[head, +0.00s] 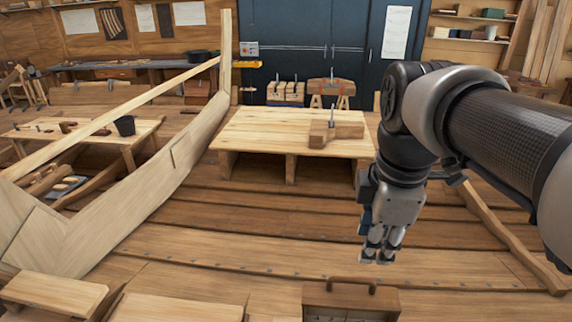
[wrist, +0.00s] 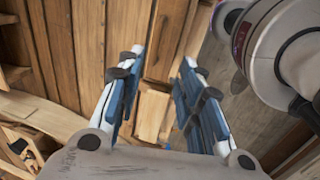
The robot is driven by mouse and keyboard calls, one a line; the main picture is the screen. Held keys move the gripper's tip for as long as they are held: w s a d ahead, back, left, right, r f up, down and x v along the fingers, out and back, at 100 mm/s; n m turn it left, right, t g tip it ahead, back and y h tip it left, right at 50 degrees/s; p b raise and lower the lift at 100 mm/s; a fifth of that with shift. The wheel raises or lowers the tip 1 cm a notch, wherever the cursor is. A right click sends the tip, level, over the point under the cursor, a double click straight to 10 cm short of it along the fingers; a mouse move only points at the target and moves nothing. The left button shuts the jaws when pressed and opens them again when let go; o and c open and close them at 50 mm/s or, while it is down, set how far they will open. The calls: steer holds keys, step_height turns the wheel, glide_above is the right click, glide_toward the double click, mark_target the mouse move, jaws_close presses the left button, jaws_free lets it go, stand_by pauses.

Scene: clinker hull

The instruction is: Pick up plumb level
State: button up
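I cannot make out a plumb level with certainty in either view. A small yellow bar (head: 248,64) lies at the right end of the long back bench in the head view; it is too small to identify. My gripper (head: 377,258) hangs pointing down at the right of the head view, over the plank floor, in front of the wooden workbench. In the wrist view my gripper (wrist: 158,88) is open, its two blue-padded fingers wide apart with nothing held. A pale wooden block (wrist: 152,112) shows beyond and between the fingers.
The low workbench (head: 255,130) carries a wooden block tool (head: 335,131); its left part is clear. The hull planking (head: 165,175) rises at left. A wooden toolbox (head: 350,299) stands at the bottom front.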

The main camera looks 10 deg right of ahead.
steer(key=b, duration=0.2)
glide_toward(353, 278)
steer(key=f, duration=0.2)
steer(key=d+f, duration=0.1)
steer(key=f, duration=0.2)
steer(key=shift+d, duration=0.1)
steer(key=shift+w+a+f, duration=0.1)
steer(key=shift+w+f, duration=0.2)
steer(key=shift+f, duration=0.65)
steer(key=shift+w+a+f, duration=0.1)
steer(key=shift+w+f, duration=0.25)
steer(key=shift+f, duration=0.55)
steer(key=shift+w+a+f, duration=0.1)
steer(key=shift+w+f, duration=0.2)
steer(key=shift+f, duration=0.65)
steer(key=shift+c, duration=0.3)
jaws_close()
